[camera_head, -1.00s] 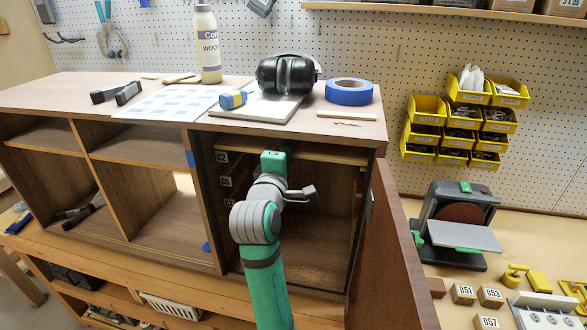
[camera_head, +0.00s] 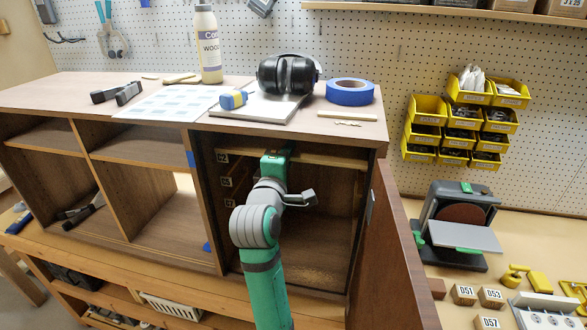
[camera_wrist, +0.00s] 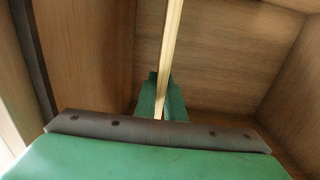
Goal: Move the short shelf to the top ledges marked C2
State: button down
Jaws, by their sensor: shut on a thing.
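The short shelf (camera_head: 325,158) is a thin pale board lying near the top of the right cabinet bay, just under the bench top. My gripper (camera_head: 275,160) reaches in through the open front and is shut on the shelf's front edge. In the wrist view the shelf (camera_wrist: 172,50) shows edge-on as a pale strip between the green fingers (camera_wrist: 160,98). Small labels run down the bay's left wall; the top label (camera_head: 222,157) is beside the shelf's height, but its text is too small to read surely. Whether the shelf rests on the ledges cannot be told.
The cabinet door (camera_head: 395,250) stands open at the right of the bay. Ear defenders (camera_head: 287,75), blue tape (camera_head: 349,92) and a glue bottle (camera_head: 207,45) stand on the bench top. The bay below the shelf looks empty apart from my arm.

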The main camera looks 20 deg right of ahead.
jog(key=shift+f, duration=0.35)
dwell(0.3)
jog(key=c, duration=1.8)
grip_release()
jog(key=o, duration=0.4)
jog(key=shift+d, duration=0.1)
jog(key=shift+c, duration=0.2)
jog(key=shift+s, duration=0.1)
jog(key=shift+s+a, duration=0.4)
jog(key=shift+a, duration=0.05)
jog(key=v, duration=1.1)
jog(key=shift+r, duration=0.15)
